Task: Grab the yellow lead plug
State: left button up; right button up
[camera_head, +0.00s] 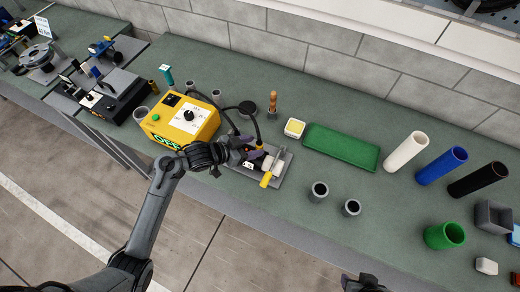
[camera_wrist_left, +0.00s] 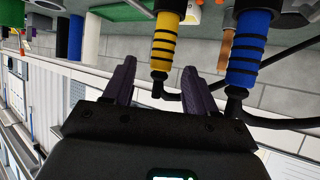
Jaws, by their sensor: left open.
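The yellow lead plug (camera_wrist_left: 164,45) has black bands and a black cable end in the left wrist view. It is seen between the fingertips of my left gripper (camera_wrist_left: 159,66), which is open, with visible gaps on both sides. A blue plug (camera_wrist_left: 248,50) with black bands stands to the right, outside the fingers. In the head view my left gripper (camera_head: 252,157) is over a grey tray (camera_head: 284,175) beside the yellow power box (camera_head: 182,120). A yellow cylindrical piece (camera_head: 266,180) shows at the tray's front. My right gripper (camera_head: 362,284) is partly cut off at the bottom edge.
Black cables (camera_head: 257,128) arch near my left gripper. Two small dark cups (camera_head: 319,191) are near the front edge. Bare bench lies between them and the tubes.

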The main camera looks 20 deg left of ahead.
pick_arm(q)
jog(key=shift+x, duration=2.9)
jog(key=shift+a+f, duration=0.15)
jog(key=shift+c, duration=0.5)
jog(key=shift+s, duration=0.1)
grip_shut()
